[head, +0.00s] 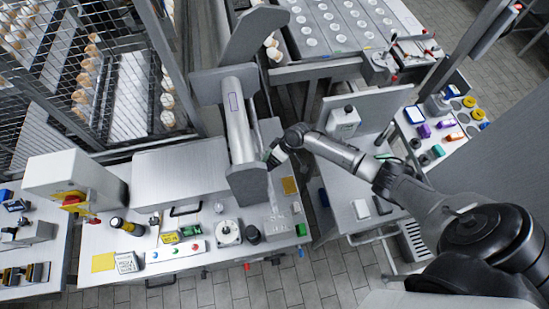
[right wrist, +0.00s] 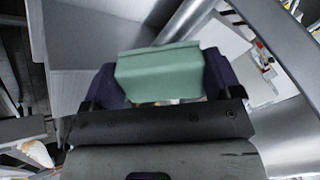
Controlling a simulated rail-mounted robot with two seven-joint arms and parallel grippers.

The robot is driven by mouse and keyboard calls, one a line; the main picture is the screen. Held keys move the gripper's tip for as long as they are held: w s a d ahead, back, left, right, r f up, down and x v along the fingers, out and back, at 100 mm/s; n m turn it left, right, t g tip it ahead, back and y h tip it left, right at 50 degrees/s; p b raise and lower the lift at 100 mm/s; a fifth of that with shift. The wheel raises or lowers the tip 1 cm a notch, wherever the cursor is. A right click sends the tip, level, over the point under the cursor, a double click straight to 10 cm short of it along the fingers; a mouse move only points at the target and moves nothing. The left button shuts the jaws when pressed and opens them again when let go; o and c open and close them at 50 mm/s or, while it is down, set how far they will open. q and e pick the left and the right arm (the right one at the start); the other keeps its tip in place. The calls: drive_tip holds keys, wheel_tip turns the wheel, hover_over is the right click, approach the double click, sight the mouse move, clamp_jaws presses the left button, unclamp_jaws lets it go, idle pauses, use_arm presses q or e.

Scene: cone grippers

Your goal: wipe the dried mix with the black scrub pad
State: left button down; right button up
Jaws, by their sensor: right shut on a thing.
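My right gripper (head: 272,158) reaches in from the right, beside the grey upright column in the middle of the head view. In the right wrist view, its dark fingers (right wrist: 168,88) are shut on a pale green block (right wrist: 160,73). I cannot identify the black scrub pad for certain; a flat black piece (head: 382,205) lies on the right-hand bench. A pale, uneven patch (head: 277,224) on the steel bench, right of the column's foot, may be the dried mix. My left gripper is not in view.
The grey column (head: 240,125) stands close to my right gripper. A round dial (head: 228,232) and a dark knob (head: 253,234) sit near the bench's front.

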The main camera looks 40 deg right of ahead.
sight(270, 152)
drive_tip(key=shift+w+a+f+b, duration=0.2)
drive_tip(key=shift+f+b, duration=0.1)
drive_tip(key=shift+f, duration=0.1)
drive_tip(key=shift+a+f+b, duration=0.15)
drive_tip(key=shift+f+b, duration=0.15)
drive_tip(key=shift+f, duration=0.05)
drive_tip(key=shift+w, duration=0.15)
drive_tip(key=shift+w+d+f+b, duration=0.1)
drive_tip(key=shift+w+d+b, duration=0.55)
drive_tip(key=shift+w+b, duration=0.4)
drive_tip(key=shift+w+d+b, duration=0.35)
drive_tip(key=shift+w+b, duration=0.15)
drive_tip(key=shift+w, duration=0.1)
